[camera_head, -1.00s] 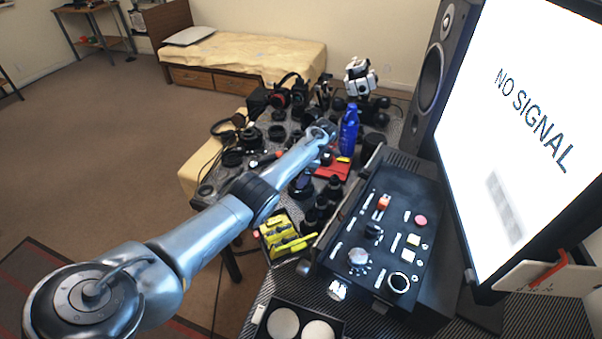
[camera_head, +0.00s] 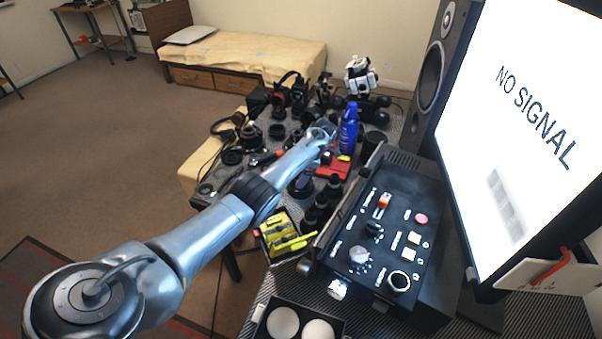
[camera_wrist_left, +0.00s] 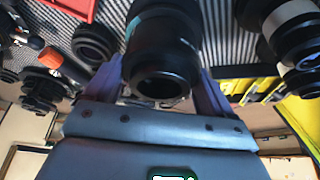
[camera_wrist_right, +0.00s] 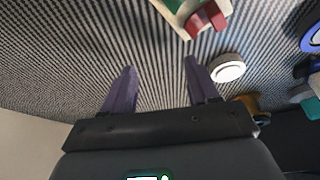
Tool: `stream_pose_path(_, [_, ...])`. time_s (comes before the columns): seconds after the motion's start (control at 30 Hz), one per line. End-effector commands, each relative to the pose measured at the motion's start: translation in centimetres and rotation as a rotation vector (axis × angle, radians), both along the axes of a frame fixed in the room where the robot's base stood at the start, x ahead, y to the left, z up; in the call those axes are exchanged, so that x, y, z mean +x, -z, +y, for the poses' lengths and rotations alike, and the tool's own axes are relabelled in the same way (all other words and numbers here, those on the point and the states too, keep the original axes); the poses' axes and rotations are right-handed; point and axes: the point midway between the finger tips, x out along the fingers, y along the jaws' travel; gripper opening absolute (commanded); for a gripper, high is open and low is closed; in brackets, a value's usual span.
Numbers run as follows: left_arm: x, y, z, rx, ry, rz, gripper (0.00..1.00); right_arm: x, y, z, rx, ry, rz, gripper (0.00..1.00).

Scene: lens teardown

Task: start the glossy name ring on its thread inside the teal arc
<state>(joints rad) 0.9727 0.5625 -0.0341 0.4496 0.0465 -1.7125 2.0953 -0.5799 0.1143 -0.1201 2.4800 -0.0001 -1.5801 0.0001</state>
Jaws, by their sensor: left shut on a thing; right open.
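My left gripper (camera_wrist_left: 160,78) is shut on a black lens barrel (camera_wrist_left: 165,45), its fingers on either side of it. A dark round opening of the barrel faces the left wrist camera. A small teal mark (camera_wrist_left: 132,30) shows on the barrel's left side. In the head view my left arm reaches across to the cluttered table, and the held barrel cannot be made out there. My right gripper (camera_wrist_right: 160,70) is open and empty above a ribbed grey surface, in the right wrist view. I cannot single out the glossy name ring with certainty.
A dark tray (camera_head: 345,245) with small parts and a dark-rimmed ring (camera_head: 398,281) sits before the monitor (camera_head: 530,130). A yellow-filled box (camera_head: 283,240) and blue bottle (camera_head: 348,130) stand nearby. A white round piece (camera_wrist_right: 228,68) lies right of my right gripper.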

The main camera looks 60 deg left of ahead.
Motion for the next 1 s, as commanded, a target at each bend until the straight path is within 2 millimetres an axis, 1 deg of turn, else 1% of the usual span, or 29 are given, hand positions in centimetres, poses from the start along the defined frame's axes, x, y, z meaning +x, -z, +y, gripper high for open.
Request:
stream_pose_path(0.03, [0.0,-0.1,0.0,0.000,0.000,-0.001,0.89,0.0,0.0,0.0,0.000,0.000,0.000,0.59])
stream_pose_path(0.1, [0.0,-0.1,0.0,0.000,0.000,-0.001,0.99,0.0,0.0,0.0,0.000,0.000,0.000,0.59])
stream_pose_path(0.33, [0.0,-0.1,0.0,0.000,0.000,0.000,1.00,0.0,0.0,-0.1,-0.004,-0.002,0.000,0.59])
stream_pose_path(0.47, [0.2,-0.7,-0.1,0.001,-0.001,-0.002,1.00,0.0,-0.1,-0.2,-0.008,-0.005,0.000,0.59])
stream_pose_path(0.57, [0.6,-1.7,-0.3,0.000,0.000,-0.001,1.00,0.0,-0.4,-0.2,-0.010,-0.006,0.001,0.59])
stream_pose_path(0.9, [2.6,-7.0,-1.3,0.001,0.001,-0.003,1.00,0.0,-1.1,-0.2,-0.010,-0.006,0.001,0.59])
stream_pose_path(1.0, [3.0,-8.2,-1.6,0.000,-0.001,-0.002,1.00,0.0,-1.2,-0.2,-0.008,-0.005,0.000,0.59])
